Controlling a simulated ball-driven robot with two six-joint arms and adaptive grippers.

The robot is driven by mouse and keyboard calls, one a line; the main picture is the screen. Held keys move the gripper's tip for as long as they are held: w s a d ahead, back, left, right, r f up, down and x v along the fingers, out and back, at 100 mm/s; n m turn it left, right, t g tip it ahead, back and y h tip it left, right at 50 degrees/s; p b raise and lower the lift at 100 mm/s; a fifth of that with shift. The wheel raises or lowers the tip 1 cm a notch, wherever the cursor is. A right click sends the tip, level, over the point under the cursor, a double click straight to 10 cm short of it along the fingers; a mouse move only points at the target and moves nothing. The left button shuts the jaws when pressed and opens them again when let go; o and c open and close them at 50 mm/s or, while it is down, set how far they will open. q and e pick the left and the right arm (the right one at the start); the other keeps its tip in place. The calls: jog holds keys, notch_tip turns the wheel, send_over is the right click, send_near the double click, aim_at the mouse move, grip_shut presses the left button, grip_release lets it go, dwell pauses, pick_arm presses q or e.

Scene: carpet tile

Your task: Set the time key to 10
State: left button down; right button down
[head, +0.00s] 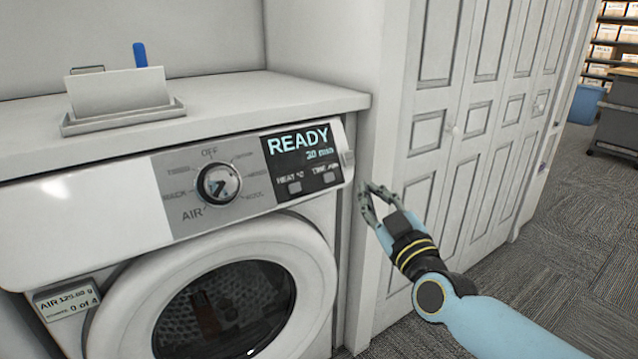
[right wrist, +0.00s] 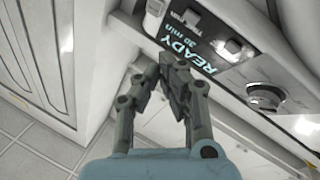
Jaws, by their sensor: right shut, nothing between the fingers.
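The white dryer's control panel shows a dark display (head: 299,153) reading "READY" and "20 min". Below that text are a "HEAT °C" key (head: 294,187) and a time key (head: 329,178), both small grey buttons. In the right wrist view the time key (right wrist: 192,17) is near the top, beside the display (right wrist: 185,43). My right gripper (head: 366,188) is right of the panel's edge, apart from the keys. It also shows in the right wrist view (right wrist: 172,62), with its fingertips together and nothing between them. My left gripper is not in view.
A dial (head: 218,184) with its pointer toward "AIR" is left of the display. The round dryer door (head: 215,300) is below. A tray (head: 122,117) with a white card and blue item stands on top. Closet doors (head: 480,120) are at the right.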

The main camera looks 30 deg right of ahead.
aim_at(329, 177)
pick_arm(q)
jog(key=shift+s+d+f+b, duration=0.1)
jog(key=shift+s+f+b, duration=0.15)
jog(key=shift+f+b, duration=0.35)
pick_arm(e)
jog(key=shift+t, duration=0.7)
jog(key=r, duration=0.1)
jog(key=w+r, duration=0.2)
jog(key=r, duration=0.1)
jog(key=shift+a, duration=0.2)
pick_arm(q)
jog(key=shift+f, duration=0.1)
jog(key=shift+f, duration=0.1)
pick_arm(e)
jog(key=shift+w, duration=0.1)
